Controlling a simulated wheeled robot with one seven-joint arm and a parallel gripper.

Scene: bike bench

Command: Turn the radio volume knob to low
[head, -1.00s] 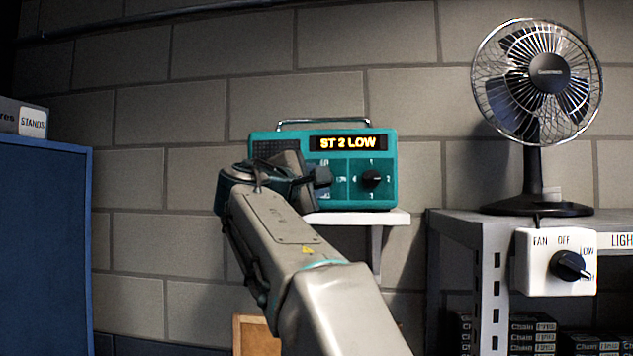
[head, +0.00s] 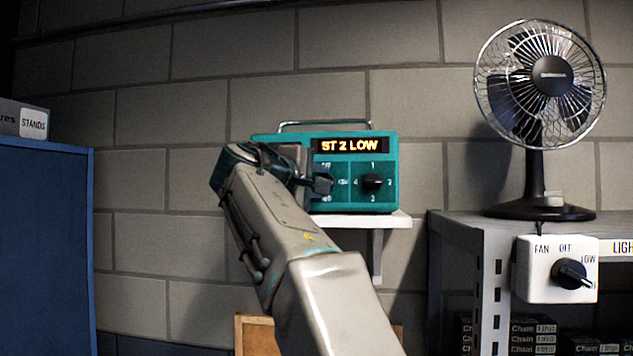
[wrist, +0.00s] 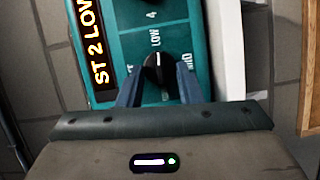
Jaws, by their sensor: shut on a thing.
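The teal radio (head: 385,148) sits on a white wall shelf (head: 402,219). Its display (head: 350,146) reads "ST 2 LOW". The black volume knob (wrist: 159,68) shows in the wrist view, its white mark facing the word LOW. My gripper (wrist: 160,83) has one finger on each side of this knob and is shut on it. In the head view my gripper (head: 316,184) is at the radio's left-hand dial and hides most of it. The second black knob (head: 372,183), among station numbers, stands just to the right.
A black fan (head: 540,90) stands on a grey metal shelf at the right. A white fan switch box (head: 530,268) with a black knob hangs on its front. A blue cabinet (head: 45,240) is at the left. The block wall is close behind the radio.

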